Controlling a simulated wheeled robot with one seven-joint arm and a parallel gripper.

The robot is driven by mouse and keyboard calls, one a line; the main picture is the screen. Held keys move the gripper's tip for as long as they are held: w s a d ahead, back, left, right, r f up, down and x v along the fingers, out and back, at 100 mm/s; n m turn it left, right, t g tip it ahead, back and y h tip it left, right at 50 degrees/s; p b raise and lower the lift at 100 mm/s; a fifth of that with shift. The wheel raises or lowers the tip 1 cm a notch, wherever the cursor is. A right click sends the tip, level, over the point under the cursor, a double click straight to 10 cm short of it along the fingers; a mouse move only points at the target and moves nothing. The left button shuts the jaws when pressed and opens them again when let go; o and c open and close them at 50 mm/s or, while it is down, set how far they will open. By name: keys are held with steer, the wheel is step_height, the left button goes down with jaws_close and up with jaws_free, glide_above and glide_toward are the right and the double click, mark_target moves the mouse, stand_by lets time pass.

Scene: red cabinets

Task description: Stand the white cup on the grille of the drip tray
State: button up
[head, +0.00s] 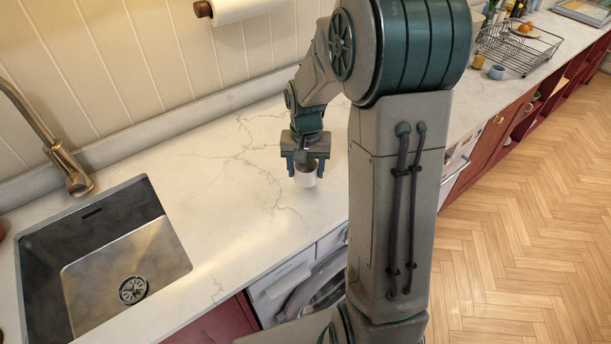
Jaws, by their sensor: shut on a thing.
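The white cup (306,179) is at my gripper (306,171), over the marble counter in the middle of the head view. My gripper points down and is shut on the cup, with a finger on either side. The cup looks upright, and only its lower part shows below the gripper. I cannot tell whether its base touches the counter. I see no drip tray or grille in this view; my arm hides part of the counter to the right.
A sink (110,262) with a tap (66,165) is at the left. A paper towel roll (245,8) hangs on the wall. A wire dish rack (518,48) and small cups (496,72) stand far right. The counter (225,190) left of my gripper is clear.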

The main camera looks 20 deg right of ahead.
mark_target(303, 170)
steer(key=shift+f+p, duration=0.4)
steer(key=shift+f, duration=1.55)
steer(key=shift+f, duration=0.15)
steer(key=o, duration=0.7)
steer(key=shift+f, duration=0.1)
steer(key=shift+c, duration=0.2)
steer(key=o, duration=0.4)
steer(key=shift+r, duration=0.2)
